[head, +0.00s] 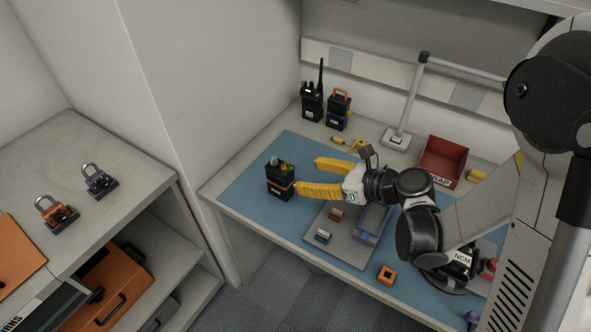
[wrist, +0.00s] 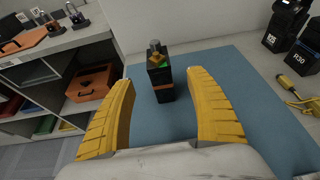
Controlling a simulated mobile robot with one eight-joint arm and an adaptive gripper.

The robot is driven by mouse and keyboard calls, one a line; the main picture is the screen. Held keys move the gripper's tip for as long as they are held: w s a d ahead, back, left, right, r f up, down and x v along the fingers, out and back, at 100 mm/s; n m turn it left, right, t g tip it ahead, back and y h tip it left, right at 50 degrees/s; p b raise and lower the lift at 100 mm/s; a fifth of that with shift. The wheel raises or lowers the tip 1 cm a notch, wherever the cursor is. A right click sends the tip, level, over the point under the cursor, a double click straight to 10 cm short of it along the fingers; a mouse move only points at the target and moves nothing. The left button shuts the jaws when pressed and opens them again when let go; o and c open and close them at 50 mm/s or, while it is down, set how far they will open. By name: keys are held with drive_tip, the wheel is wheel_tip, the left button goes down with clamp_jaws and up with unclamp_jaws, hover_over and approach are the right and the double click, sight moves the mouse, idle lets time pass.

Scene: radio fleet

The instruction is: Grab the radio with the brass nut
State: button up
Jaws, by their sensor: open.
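A black radio with an orange band (head: 281,182) stands upright on the blue mat (head: 245,185). Its top carries a grey-brown stub and a small green light, and no long antenna shows. In the wrist view this radio (wrist: 160,78) stands ahead, between the yellow fingers in the picture. My gripper (head: 308,176) is open and empty, just right of the radio. Two other black radios stand at the back: one with a long antenna (head: 312,106), one with an orange loop on top (head: 339,114).
A grey tray (head: 345,252) with small parts lies below my arm. An orange block (head: 387,275) sits near the front edge. A red bin (head: 442,162) and a lamp stand (head: 396,139) are behind. Padlocks (head: 98,180) stand on the left shelf. The mat left of the radio is clear.

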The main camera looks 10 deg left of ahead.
sight(290, 173)
drive_tip(key=b+x, duration=0.1)
drive_tip(key=x, duration=0.4)
drive_tip(key=shift+a, duration=0.2)
drive_tip(key=b+x, duration=0.2)
drive_tip(key=x, duration=0.3)
drive_tip(key=shift+f+b, duration=0.1)
drive_tip(key=shift+b, duration=0.2)
clamp_jaws()
